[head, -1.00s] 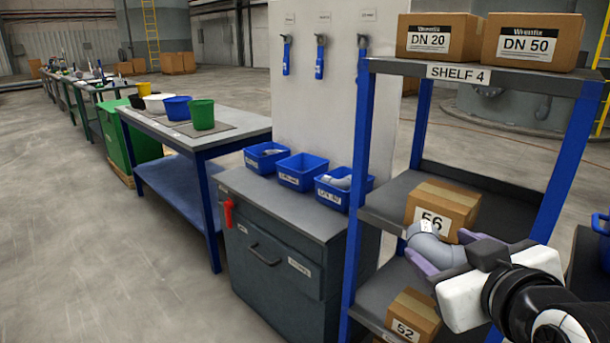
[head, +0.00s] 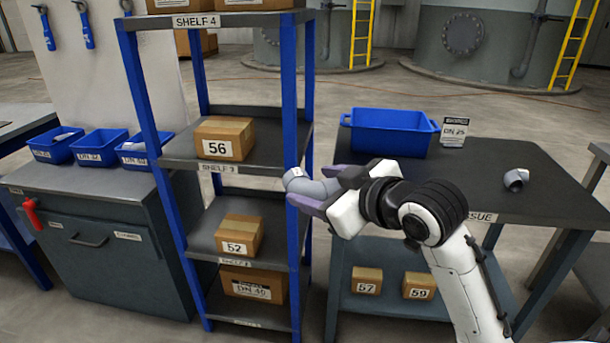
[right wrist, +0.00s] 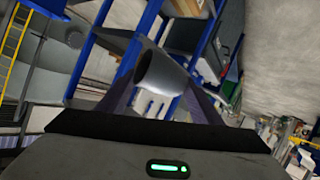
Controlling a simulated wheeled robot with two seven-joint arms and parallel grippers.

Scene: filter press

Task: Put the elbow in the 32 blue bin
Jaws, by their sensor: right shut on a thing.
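A grey pipe elbow (head: 306,185) is held in my right gripper (head: 316,190), whose lilac fingers are shut on it, in front of the shelf's right post. The elbow's open end (right wrist: 160,68) also shows between the fingers in the right wrist view. Three small blue bins stand in a row on the grey cabinet at the left of the head view. The middle bin (head: 100,149) has a small label that seems to read 32. The gripper and elbow are well to the right of the bins. My left gripper is not in view.
The blue-posted shelf (head: 293,95), with boxes 56 (head: 224,139) and 52 (head: 239,235), stands between the gripper and the bins. At right, a dark table (head: 470,175) bears a large blue bin (head: 392,135), a DN 25 sign (head: 453,132) and another grey elbow (head: 516,179).

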